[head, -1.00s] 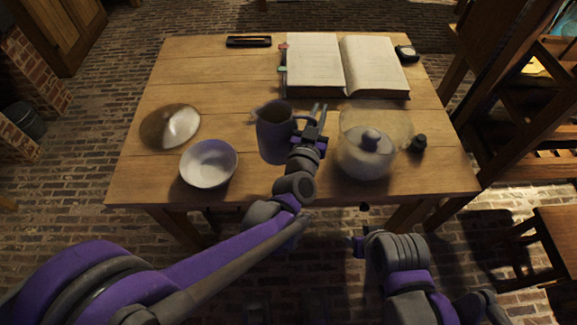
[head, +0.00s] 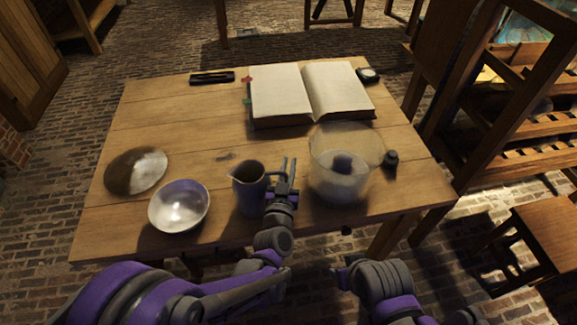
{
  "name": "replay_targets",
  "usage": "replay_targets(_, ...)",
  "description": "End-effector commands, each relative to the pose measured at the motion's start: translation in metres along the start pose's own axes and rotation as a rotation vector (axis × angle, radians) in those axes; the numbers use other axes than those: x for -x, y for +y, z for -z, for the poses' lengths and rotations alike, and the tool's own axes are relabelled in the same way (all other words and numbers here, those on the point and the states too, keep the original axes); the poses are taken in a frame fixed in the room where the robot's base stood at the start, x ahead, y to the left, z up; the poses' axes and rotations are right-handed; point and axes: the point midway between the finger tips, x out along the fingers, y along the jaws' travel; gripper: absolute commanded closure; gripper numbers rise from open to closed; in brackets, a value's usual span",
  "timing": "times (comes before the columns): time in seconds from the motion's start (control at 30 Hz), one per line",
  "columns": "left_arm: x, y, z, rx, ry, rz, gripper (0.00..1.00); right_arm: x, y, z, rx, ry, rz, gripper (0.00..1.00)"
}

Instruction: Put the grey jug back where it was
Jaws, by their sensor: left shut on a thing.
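The grey jug (head: 247,196) is upright near the front edge of the table, between the white bowl and the glass jar. My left gripper (head: 281,176) is at the jug's right side, shut on it at the handle. The fingers partly hide the handle. I cannot tell whether the jug's base touches the table. My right gripper (head: 341,270) is low in front of the table, apart from the jug; its fingers are too dark and small to read.
The white bowl (head: 179,208) and a shiny round dish or lid (head: 136,171) lie left. The glass jar (head: 327,183) stands close on the right, with a small black object (head: 391,159) beyond. An open book (head: 283,93) lies behind. The wooden table (head: 190,130) is clear behind the jug.

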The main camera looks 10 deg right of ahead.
Motion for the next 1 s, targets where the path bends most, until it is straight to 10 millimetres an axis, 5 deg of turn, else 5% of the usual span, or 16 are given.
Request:
replay_targets(0.13,0.0,0.0,-0.004,-0.001,0.0,0.0,1.0,-0.004,0.0,-0.002,0.0,-0.001,0.0,0.5)
replay_targets(0.17,0.0,0.0,-0.004,0.0,0.0,0.0,0.83,-0.003,0.0,-0.002,0.0,-0.001,0.0,0.5)
replay_targets(0.3,0.0,0.0,-0.003,0.0,0.0,0.0,0.57,-0.003,0.0,-0.001,0.0,-0.001,0.0,0.5)
replay_targets(0.7,0.002,0.0,0.002,0.0,0.0,0.0,0.56,0.001,0.0,0.001,0.0,0.0,0.0,0.5)
replay_targets(1.0,0.061,0.0,0.0,0.0,0.0,0.0,0.56,-0.001,0.0,-0.001,0.0,0.0,0.0,0.5)
